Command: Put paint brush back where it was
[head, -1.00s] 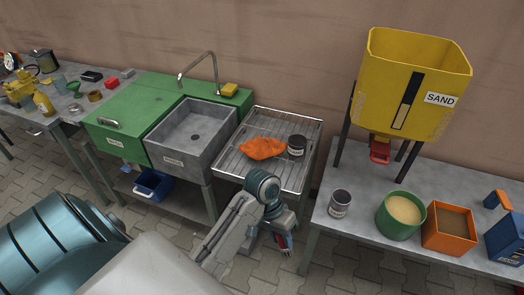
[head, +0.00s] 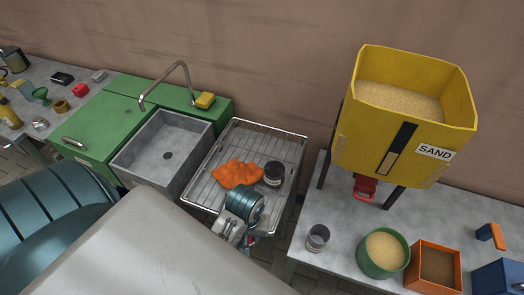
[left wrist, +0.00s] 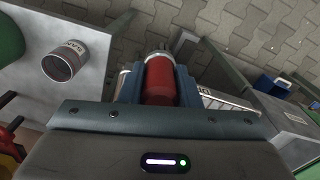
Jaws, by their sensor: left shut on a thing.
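My left gripper (head: 249,240) is low in front of the wire drying rack (head: 290,140), mostly hidden behind my own arm in the head view. In the left wrist view its blue fingers are shut on a red cylindrical thing (left wrist: 159,82) with a pale metal-like far end, which looks like the paint brush. A dark labelled can (head: 273,174) and an orange crumpled cloth (head: 238,174) are on the rack. A grey open can (head: 318,238) stands on the right table; it also shows in the left wrist view (left wrist: 63,62). My right gripper is not visible.
A grey sink (head: 150,165) in a green unit is left of the rack. A yellow sand hopper (head: 400,130) stands over the right table (head: 340,205), with a green bucket (head: 382,253) and orange box (head: 434,266). A gap separates rack and table.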

